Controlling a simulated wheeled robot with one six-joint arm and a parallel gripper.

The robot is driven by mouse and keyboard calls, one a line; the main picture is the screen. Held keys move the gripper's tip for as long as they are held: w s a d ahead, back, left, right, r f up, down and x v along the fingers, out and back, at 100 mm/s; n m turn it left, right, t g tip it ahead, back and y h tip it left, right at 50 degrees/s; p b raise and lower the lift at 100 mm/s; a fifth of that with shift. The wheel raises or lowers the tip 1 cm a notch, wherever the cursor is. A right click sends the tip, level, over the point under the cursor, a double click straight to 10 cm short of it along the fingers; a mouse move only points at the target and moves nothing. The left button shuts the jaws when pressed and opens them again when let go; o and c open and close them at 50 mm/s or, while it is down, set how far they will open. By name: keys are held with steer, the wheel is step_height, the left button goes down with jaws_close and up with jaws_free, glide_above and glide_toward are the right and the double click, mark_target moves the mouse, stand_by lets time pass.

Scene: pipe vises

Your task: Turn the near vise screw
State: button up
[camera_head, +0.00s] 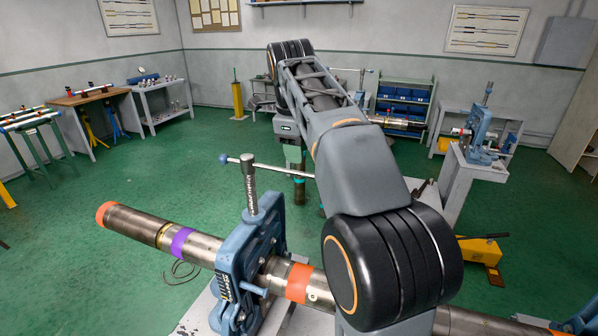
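The near vise (232,262) is a blue frame clamped around a long steel pipe (200,247), which has purple and orange bands. Its upright threaded screw (250,188) rises from the top of the frame. A thin cross handle (275,167) runs through the screw head, with a blue knob at its left end (223,158). My arm reaches away from the lower right over the pipe and bends down behind the handle. My gripper (294,156) appears small and grey-green near the handle's right part. Its fingers are too small to read, and I cannot tell whether it touches the handle.
A second blue vise (484,135) stands on a grey stand at the right. A yellow tool (483,255) lies on the green floor. Workbenches (88,95) line the left wall. Open floor lies left of the near vise. My arm hides part of the middle.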

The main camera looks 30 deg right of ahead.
mark_target(300, 172)
steer(key=shift+w+d+f, duration=0.1)
steer(key=shift+d+f, duration=0.05)
steer(key=shift+f, duration=0.75)
steer(key=shift+w+d+f, duration=0.1)
steer(key=shift+w+f, duration=0.05)
steer(key=shift+f, duration=0.8)
steer(key=shift+w+d+f, duration=0.1)
steer(key=shift+d+f, duration=0.05)
steer(key=shift+f, duration=0.75)
jaws_close()
steer(key=shift+a, duration=0.1)
